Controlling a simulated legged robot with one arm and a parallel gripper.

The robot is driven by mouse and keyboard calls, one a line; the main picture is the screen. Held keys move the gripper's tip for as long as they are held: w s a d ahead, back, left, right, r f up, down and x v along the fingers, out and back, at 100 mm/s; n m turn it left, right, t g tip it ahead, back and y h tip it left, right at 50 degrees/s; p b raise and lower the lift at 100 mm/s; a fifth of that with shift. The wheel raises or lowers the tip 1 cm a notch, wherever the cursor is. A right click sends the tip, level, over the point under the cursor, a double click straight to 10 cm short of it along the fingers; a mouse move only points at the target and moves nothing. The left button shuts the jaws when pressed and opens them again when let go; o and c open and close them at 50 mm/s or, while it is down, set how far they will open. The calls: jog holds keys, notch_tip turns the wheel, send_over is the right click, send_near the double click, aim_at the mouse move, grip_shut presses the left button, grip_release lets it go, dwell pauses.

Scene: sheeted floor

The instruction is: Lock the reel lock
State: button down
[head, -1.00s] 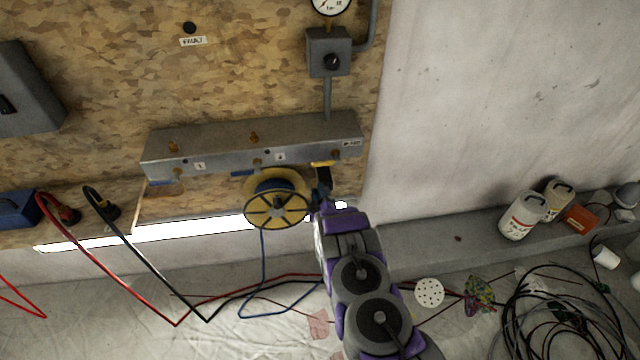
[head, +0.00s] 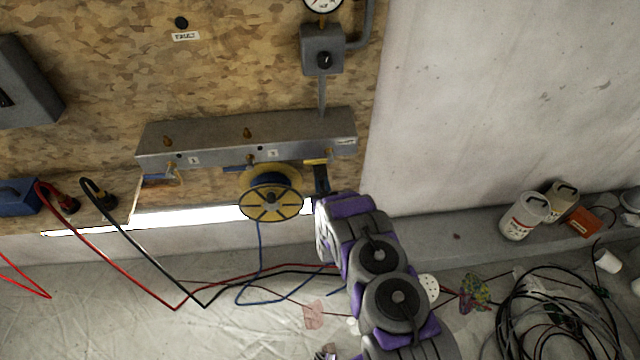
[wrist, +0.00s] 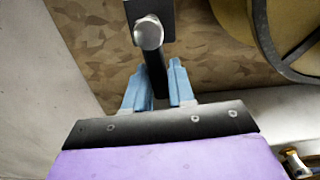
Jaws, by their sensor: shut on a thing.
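The cable reel (head: 271,202) has yellow flanges and blue cable and hangs under the metal rail. In the wrist view, part of the reel (wrist: 262,25) shows at upper right. Beside it is a dark lever (wrist: 158,78) with a silver bolt head on a dark plate, apparently the reel lock. My gripper (wrist: 158,88) has its two blue fingers either side of this lever and is shut on it. In the head view my gripper (head: 321,182) is just right of the reel, below the rail's right end, mostly hidden by my arm. The lock's setting cannot be told.
The metal rail (head: 220,143) with valves runs across the board above. A gauge and grey switch box (head: 322,55) stand over it. Red and black cables (head: 135,265) hang at left. White containers (head: 525,216) stand on the ledge at right, with coiled black hose (head: 545,310) below.

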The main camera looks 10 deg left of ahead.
jog(key=shift+d+f+m, duration=0.1)
jog(key=shift+d+m, duration=0.15)
jog(key=shift+m, duration=0.05)
dwell(0.4)
jog(key=c, duration=1.1)
grip_release()
jog(key=shift+a+f, duration=0.1)
jog(key=shift+o, duration=0.3)
jog(key=p+v, duration=0.9)
jog(key=v, duration=0.8)
jog(key=shift+p, duration=0.4)
